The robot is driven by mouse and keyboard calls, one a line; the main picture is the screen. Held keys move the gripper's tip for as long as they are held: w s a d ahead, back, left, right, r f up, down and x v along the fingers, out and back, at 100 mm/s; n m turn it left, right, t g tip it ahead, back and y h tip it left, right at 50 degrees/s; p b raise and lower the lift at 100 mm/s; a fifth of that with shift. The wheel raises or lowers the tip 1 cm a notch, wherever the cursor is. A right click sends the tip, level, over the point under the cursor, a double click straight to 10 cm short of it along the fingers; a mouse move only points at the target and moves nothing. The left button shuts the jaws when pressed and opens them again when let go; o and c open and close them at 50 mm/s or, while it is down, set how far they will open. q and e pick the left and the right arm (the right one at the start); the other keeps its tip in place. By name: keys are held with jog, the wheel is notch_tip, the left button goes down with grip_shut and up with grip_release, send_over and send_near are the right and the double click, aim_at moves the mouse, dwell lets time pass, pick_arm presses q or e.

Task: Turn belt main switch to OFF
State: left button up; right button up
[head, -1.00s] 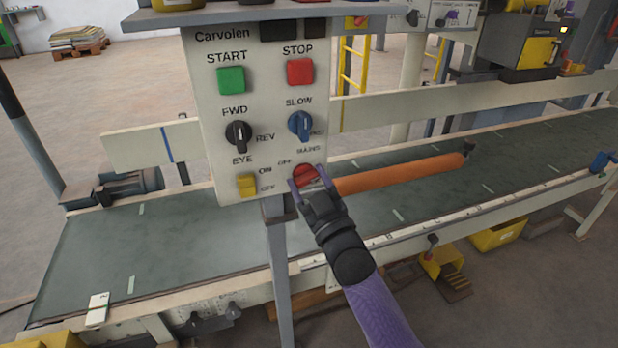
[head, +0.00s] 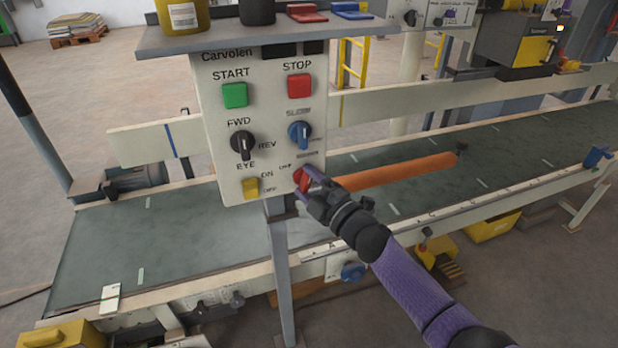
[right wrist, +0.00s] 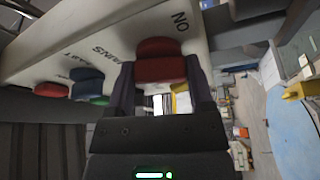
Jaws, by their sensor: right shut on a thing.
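The red mains knob (head: 301,180) is at the lower right of the white control panel (head: 222,122), beside an OFF label. It looks narrow and close to upright in the head view; its exact setting is hard to tell. My right gripper (head: 308,186) is shut on it, reaching from the lower right. In the right wrist view the red knob (right wrist: 158,62) sits between the two fingers, with MAINS and ON lettering beside it. The fingers partly cover the knob and its ON label in the head view. My left gripper is not in view.
The panel also holds a yellow EYE switch (head: 251,188), black FWD/REV knob (head: 242,144), blue SLOW knob (head: 299,134), green START (head: 235,95) and red STOP (head: 299,86) buttons. A shelf (head: 250,38) overhangs the panel.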

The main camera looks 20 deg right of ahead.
jog(key=shift+r+n+g+p, duration=0.15)
jog(key=shift+n+g+p, duration=0.2)
jog(key=shift+n, duration=0.45)
jog(key=shift+n+g+p, duration=0.35)
jog(key=shift+n+p, duration=0.15)
jog(key=shift+n, duration=0.3)
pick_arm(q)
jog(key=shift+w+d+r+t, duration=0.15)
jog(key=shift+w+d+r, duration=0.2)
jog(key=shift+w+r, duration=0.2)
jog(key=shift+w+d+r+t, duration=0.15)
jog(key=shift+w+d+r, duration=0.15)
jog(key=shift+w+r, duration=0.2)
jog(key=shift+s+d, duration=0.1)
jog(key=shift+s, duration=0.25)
pick_arm(e)
jog(key=shift+f+h, duration=0.2)
jog(key=shift+h, duration=0.1)
